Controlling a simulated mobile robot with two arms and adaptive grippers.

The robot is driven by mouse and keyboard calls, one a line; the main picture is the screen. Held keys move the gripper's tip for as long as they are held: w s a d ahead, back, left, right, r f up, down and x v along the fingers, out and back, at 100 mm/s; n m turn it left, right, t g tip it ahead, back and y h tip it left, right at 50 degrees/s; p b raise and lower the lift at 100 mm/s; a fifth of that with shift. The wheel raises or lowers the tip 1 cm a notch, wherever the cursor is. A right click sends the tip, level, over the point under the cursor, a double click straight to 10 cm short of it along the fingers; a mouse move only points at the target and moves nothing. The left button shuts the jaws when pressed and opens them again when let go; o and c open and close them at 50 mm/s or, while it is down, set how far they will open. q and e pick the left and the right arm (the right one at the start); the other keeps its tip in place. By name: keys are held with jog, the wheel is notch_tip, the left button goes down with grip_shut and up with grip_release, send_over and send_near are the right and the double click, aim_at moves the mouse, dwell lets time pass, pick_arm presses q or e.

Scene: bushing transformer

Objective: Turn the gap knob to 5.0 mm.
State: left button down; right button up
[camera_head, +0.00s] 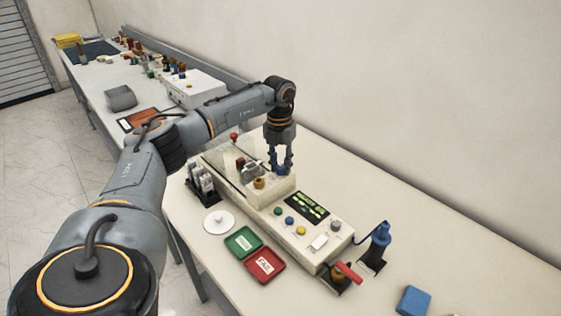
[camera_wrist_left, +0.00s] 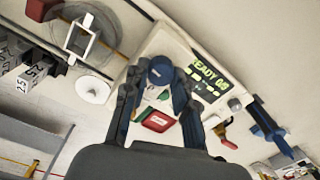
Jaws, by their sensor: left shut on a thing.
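My left gripper (camera_head: 281,168) points down over the back part of the white tester (camera_head: 322,236). Its fingers are closed on the sides of a round blue knob, the gap knob (camera_wrist_left: 160,70), seen between them in the left wrist view. In the head view the fingers mostly hide the knob. The knob's setting cannot be read. The tester's display (camera_head: 307,206) is lit green; in the left wrist view (camera_wrist_left: 208,72) its text begins with READY, and the figures after it are unclear. My right gripper is not in view.
Green (camera_head: 243,241) and red (camera_head: 265,265) trays and a white disc (camera_head: 219,222) lie in front of the tester. Gauge blocks (camera_head: 202,181) stand at its left. A blue-handled tool (camera_head: 379,242) and a blue block (camera_head: 413,301) are at the right. The wall runs close behind.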

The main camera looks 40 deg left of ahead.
pick_arm(q)
jog(key=n+p, duration=0.1)
jog(key=n, duration=0.3)
jog(key=shift+r+n, duration=0.15)
jog(key=shift+n, duration=0.25)
jog(key=n+p, duration=0.1)
jog(key=n, duration=0.3)
jog(key=shift+w+p, duration=0.1)
jog(key=shift+p, duration=0.2)
jog(key=n+p, duration=0.1)
jog(key=n, duration=0.4)
jog(key=n+p, duration=0.1)
jog(key=n, duration=0.3)
jog(key=shift+w+n, duration=0.1)
jog(key=shift+n, duration=0.2)
jog(key=c, duration=1.1)
grip_release()
jog(key=shift+o, duration=0.2)
